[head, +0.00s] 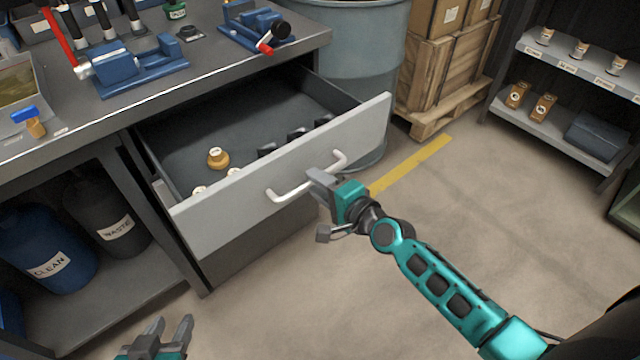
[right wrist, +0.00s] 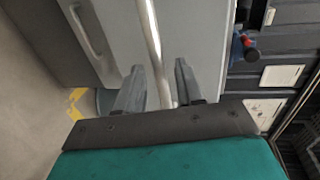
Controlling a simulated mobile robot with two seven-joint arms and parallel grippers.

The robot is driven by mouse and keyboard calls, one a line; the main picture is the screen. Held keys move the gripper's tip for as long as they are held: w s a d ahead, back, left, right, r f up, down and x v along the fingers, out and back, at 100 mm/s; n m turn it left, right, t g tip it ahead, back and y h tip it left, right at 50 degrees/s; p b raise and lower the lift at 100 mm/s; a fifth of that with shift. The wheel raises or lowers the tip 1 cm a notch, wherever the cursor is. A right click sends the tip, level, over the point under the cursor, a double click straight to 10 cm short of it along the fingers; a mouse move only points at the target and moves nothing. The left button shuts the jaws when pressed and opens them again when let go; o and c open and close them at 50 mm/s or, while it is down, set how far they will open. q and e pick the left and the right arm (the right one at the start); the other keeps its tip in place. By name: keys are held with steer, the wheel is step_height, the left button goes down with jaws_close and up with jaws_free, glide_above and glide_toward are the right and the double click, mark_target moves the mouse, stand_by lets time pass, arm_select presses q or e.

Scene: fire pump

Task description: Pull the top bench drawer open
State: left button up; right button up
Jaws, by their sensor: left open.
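The top bench drawer (head: 240,200) is pulled out from under the bench top, with its grey front well clear of the bench and its inside showing. Its pale bar handle (head: 290,195) also shows in the right wrist view (right wrist: 152,35). My right gripper (head: 324,206) is at the handle with its fingers spread. In the right wrist view the bar runs between the two fingers (right wrist: 160,82), with gaps beside it. My left gripper (head: 168,331) is open and empty, low at the front left, away from the drawer.
A brass fitting (head: 218,158) and several dark pieces lie in the drawer. Blue vises and tools stand on the bench top (head: 215,65). A grey-blue drum (head: 360,50) stands behind the drawer, and a shelf rack (head: 560,130) at right.

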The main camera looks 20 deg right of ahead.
arm_select(q)
steer(key=shift+s+a+p, duration=0.1)
steer(key=shift+s+p, duration=0.1)
steer(key=shift+p, duration=0.1)
arm_select(e)
steer(key=shift+v, duration=6.45)
arm_select(q)
steer(key=shift+r, duration=0.1)
steer(key=shift+y, duration=0.4)
steer(key=a+r+p, duration=0.1)
steer(key=p, duration=0.2)
steer(key=s+a+r+p, duration=0.1)
steer(key=r+p, duration=0.1)
steer(key=p, duration=0.1)
steer(key=shift+s+a+r+p, duration=0.1)
steer(key=shift+r+p, duration=0.1)
steer(key=shift+p, duration=0.1)
arm_select(e)
steer(key=s+a+f+n+g+h, duration=0.1)
steer(key=s+n, duration=0.1)
steer(key=n, duration=0.3)
steer(key=s+a+f+n+g+h, duration=0.1)
steer(key=s+n, duration=0.1)
steer(key=n, duration=0.4)
steer(key=s+a+f+n+g+h, duration=0.1)
steer(key=s+n, duration=0.2)
steer(key=n, duration=0.2)
steer(key=shift+a+f+n+g, duration=0.25)
steer(key=shift+a+n+g, duration=0.05)
steer(key=shift+a+g, duration=0.1)
